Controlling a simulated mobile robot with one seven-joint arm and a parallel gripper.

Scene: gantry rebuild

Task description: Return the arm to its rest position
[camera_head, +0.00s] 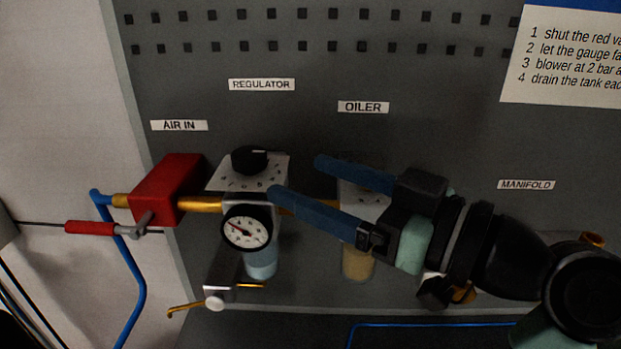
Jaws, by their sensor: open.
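My gripper (296,176) has two long blue fingers that stand apart, with nothing between them. It reaches in from the right, and its fingertips point left toward the regulator (272,176), in front of the panel. The fingers and the gripper body partly cover the oiler (357,265). My black and pale green arm runs from the gripper to the lower right corner.
A grey panel (420,95) stands behind. At the left are a red valve block (170,188), a red-handled lever (90,228) and a blue hose (137,280). A round gauge (246,228) hangs below the regulator. The panel's upper middle is clear.

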